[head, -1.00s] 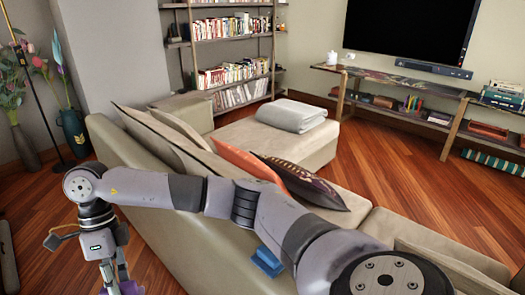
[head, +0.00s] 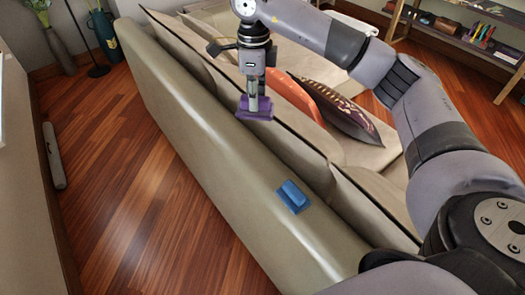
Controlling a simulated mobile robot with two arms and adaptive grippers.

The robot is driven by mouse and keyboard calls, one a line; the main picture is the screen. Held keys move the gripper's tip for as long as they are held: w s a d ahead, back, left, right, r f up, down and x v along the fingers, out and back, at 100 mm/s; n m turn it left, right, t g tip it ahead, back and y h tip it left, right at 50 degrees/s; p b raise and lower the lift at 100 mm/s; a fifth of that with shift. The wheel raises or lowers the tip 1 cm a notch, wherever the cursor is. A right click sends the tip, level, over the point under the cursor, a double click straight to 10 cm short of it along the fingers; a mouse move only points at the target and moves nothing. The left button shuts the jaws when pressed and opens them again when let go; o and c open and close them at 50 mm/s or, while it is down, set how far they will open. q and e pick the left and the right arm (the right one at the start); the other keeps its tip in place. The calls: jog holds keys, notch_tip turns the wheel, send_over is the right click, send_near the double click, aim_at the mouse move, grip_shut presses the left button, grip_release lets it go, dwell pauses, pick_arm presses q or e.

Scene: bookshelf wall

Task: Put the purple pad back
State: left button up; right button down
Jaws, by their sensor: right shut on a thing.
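The purple pad (head: 250,114) is in the jaws of my right gripper (head: 254,101), which comes down from the upper right. The gripper points downward and is shut on the pad. In the picture the pad is over the top of the sofa back; I cannot tell how high above it is or whether it touches. Part of the pad is hidden by the fingers. My left gripper is not in view.
A blue pad-like block (head: 292,196) lies on top of the sofa back (head: 215,160), nearer to me than the purple pad. An orange cushion (head: 296,97) and a dark patterned cushion (head: 338,108) lie on the seat.

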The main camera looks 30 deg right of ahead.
notch_tip(320, 180, down, 18)
jog(key=p, duration=0.3)
jog(key=shift+s+f, duration=0.1)
jog(key=shift+f, duration=0.35)
jog(key=c, duration=1.4)
grip_release()
jog(key=shift+r, duration=0.1)
jog(key=shift+r, duration=0.3)
notch_tip(320, 180, up, 11)
jog(key=b, duration=0.2)
jog(key=shift+r+b, duration=0.15)
jog(key=shift+b, duration=0.2)
